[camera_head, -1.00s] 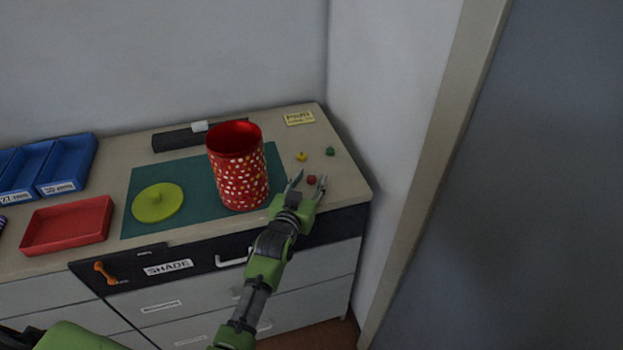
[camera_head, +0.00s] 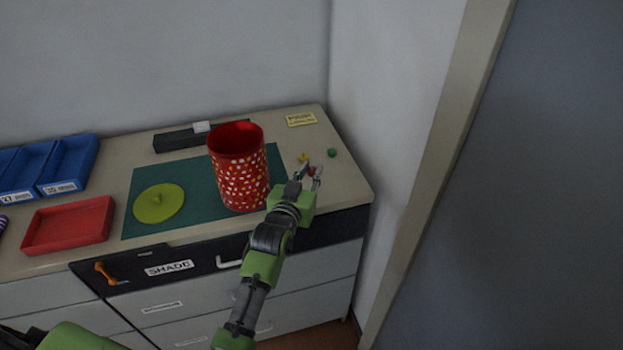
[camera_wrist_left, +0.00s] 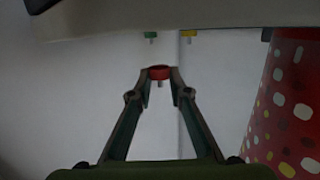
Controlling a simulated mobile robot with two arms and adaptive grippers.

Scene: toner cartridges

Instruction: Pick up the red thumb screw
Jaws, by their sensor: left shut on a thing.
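The red thumb screw (camera_wrist_left: 158,72) sits between the fingertips of my left gripper (camera_wrist_left: 159,76) in the left wrist view, its short stem showing below the head. The left gripper is shut on it. In the head view the left gripper (camera_head: 306,176) is over the right end of the counter, and a bit of the red screw (camera_head: 311,170) shows between its fingers. My right gripper is not in view.
A yellow screw (camera_head: 304,157) and a green screw (camera_head: 332,153) stand just beyond the gripper. A tall red patterned canister (camera_head: 241,180) stands close on its left, on a green mat (camera_head: 205,208). A yellow-green lid (camera_head: 158,204) and a red tray (camera_head: 68,226) lie further left.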

